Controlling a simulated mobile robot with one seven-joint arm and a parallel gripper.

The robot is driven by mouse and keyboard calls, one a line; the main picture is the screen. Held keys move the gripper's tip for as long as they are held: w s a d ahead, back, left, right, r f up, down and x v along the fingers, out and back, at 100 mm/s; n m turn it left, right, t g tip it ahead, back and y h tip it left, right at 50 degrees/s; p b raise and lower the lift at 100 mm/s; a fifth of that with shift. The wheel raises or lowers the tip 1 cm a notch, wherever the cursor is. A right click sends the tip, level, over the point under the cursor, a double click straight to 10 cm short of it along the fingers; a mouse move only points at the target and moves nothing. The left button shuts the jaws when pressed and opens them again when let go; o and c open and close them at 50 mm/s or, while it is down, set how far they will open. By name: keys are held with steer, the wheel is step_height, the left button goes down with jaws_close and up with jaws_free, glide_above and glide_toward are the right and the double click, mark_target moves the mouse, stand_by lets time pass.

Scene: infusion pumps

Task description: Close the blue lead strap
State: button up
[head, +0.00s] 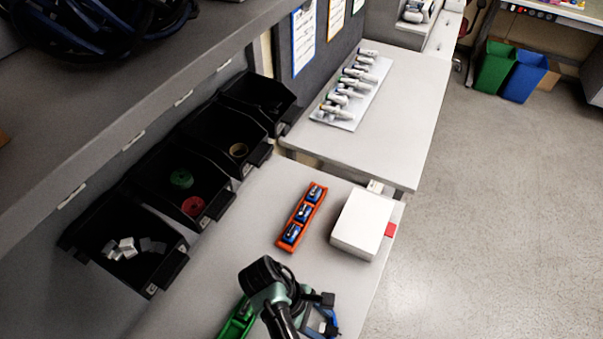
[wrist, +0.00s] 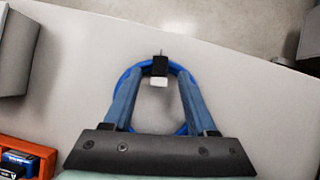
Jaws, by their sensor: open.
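The blue lead (wrist: 183,76) lies on the grey table as a coiled loop in the wrist view. A small black strap piece with a white end (wrist: 159,82) sits at the far side of the loop; I cannot tell whether the strap is open or closed. My gripper (wrist: 158,72) is open, its two blue fingers over the loop with tips on either side of the strap. Whether they touch it cannot be told. In the head view my gripper (head: 318,318) is at the bottom over the table, and the lead is mostly hidden or cut off there.
An orange tray (head: 287,244) with blue devices and a white box (head: 362,222) stand beyond my gripper. A green object (head: 237,322) lies to its left. Black bins (head: 160,240) line the left side. The table's edge is close on the right.

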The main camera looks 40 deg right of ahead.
steer(key=shift+s+d+r+t+y+p, duration=0.15)
steer(key=shift+s+r+t+y+p, duration=0.2)
steer(key=shift+t, duration=0.35)
steer(key=p+v, duration=0.4)
steer(key=v, duration=0.9)
steer(key=shift+w+d+f, duration=0.1)
steer(key=shift+f, duration=0.05)
